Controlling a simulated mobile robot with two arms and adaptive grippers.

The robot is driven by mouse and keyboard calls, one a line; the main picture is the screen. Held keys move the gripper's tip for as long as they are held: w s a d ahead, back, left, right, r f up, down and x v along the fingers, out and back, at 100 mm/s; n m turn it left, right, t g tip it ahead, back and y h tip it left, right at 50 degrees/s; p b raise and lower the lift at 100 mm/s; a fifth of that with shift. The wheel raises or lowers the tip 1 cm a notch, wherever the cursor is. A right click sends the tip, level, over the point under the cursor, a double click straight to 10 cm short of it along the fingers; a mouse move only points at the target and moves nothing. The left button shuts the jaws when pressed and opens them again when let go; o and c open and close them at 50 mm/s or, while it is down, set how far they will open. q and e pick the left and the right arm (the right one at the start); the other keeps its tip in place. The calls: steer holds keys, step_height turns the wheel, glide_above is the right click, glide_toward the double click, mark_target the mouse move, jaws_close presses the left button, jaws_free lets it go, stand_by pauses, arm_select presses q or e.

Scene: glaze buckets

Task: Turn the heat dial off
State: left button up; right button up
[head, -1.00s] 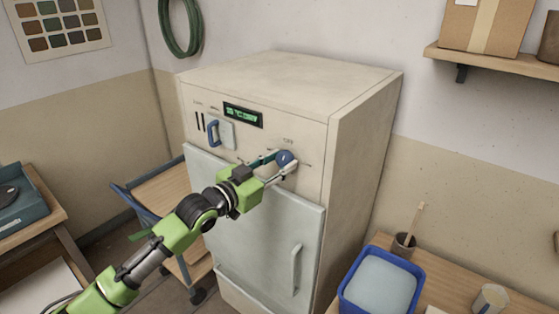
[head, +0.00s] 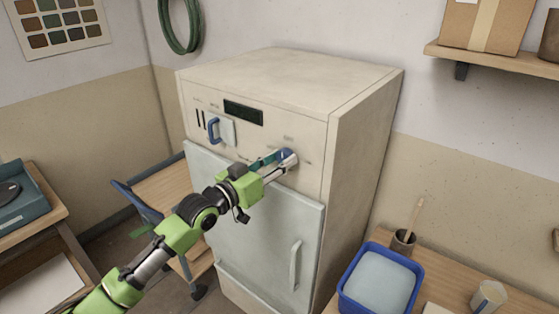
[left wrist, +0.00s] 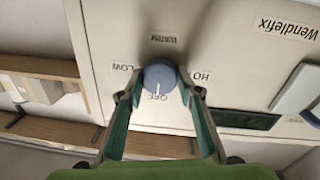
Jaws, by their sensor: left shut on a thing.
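The heat dial (head: 286,155) is a round blue knob on the front of the cream cabinet (head: 365,130). In the left wrist view the dial (left wrist: 157,73) sits between my fingertips, and its white pointer line points at the OFF label (left wrist: 154,97). That view is upside down, with LOW, WARM and HOT around the dial. My left gripper (head: 281,161) is shut on the dial, with one finger on each side, also seen in the left wrist view (left wrist: 159,80). The display (head: 243,113) is dark. My right gripper is not in view.
A blue handle (head: 213,130) is at the panel's upper left. The cabinet's pale door (head: 250,225) is closed below the dial. A blue tub (head: 347,294) stands on a table at the right, and a cart (head: 158,190) is at the left.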

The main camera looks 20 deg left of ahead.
arm_select(q)
steer(key=shift+f, duration=0.1)
steer(key=o, duration=1.1)
steer(key=shift+s, duration=0.1)
steer(key=v, duration=1.1)
steer(key=shift+s+a, duration=0.25)
steer(key=shift+s, duration=0.1)
steer(key=shift+f, duration=0.1)
